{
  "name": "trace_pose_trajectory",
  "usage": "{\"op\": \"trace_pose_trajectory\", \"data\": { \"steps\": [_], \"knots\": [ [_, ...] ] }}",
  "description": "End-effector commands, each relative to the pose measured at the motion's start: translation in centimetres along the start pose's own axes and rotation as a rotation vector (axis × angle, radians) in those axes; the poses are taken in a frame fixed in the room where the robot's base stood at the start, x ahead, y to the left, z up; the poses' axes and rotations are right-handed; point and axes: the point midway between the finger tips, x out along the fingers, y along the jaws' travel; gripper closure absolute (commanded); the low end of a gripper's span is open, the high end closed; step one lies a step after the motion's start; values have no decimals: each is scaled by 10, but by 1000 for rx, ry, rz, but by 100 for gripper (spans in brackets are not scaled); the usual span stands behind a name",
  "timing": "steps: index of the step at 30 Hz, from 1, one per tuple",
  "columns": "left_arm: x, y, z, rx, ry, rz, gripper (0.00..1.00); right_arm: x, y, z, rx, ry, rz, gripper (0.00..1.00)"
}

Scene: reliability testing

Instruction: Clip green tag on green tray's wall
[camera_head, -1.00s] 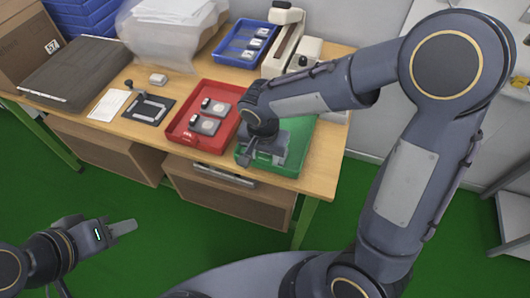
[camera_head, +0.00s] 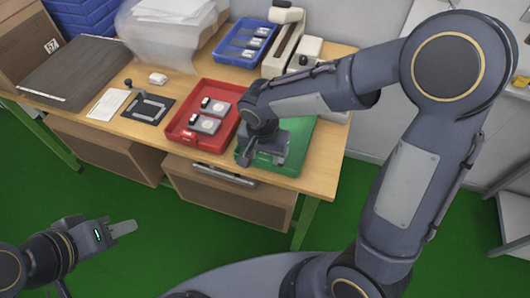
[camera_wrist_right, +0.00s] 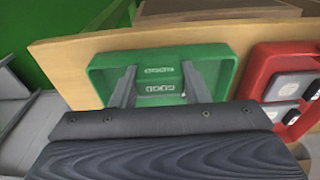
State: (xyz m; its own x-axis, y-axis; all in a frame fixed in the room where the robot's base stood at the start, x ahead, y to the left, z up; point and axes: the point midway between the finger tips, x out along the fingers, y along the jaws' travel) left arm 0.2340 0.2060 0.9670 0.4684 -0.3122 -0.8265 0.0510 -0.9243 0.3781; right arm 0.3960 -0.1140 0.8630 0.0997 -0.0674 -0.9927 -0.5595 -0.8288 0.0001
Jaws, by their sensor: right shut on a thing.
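The green tray (camera_head: 299,140) sits at the table's front right corner, and it fills the middle of the right wrist view (camera_wrist_right: 105,65). My right gripper (camera_head: 261,160) is over the tray's near left part. In the right wrist view its two fingers (camera_wrist_right: 159,70) point down into the tray, shut on a green tag (camera_wrist_right: 155,88) with white marks. A second white-marked green patch (camera_wrist_right: 158,71) shows just beyond; whether it is on the tray is unclear. Contact between tag and wall cannot be made out. My left gripper (camera_head: 123,228) is away from the table, its finger gap unclear.
A red tray (camera_head: 184,137) with grey items stands left of the green tray. A blue tray (camera_head: 231,55) and white devices (camera_head: 284,42) stand behind. A black stand (camera_head: 150,107) and a white card (camera_head: 108,104) lie further left. The wooden table's front edge is close to the trays.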

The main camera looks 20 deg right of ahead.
Motion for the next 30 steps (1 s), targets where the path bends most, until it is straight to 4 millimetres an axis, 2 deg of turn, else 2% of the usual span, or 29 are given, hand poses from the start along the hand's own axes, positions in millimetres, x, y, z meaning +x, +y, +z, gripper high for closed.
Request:
{"op": "trace_pose_trajectory", "data": {
  "steps": [20,30],
  "knots": [
    [7,-3,4,0,0,0,64,8,0,1,0,0,0,80],
    [6,-3,3,0,0,0,64,5,0,1,0,0,0,80]
  ]
}}
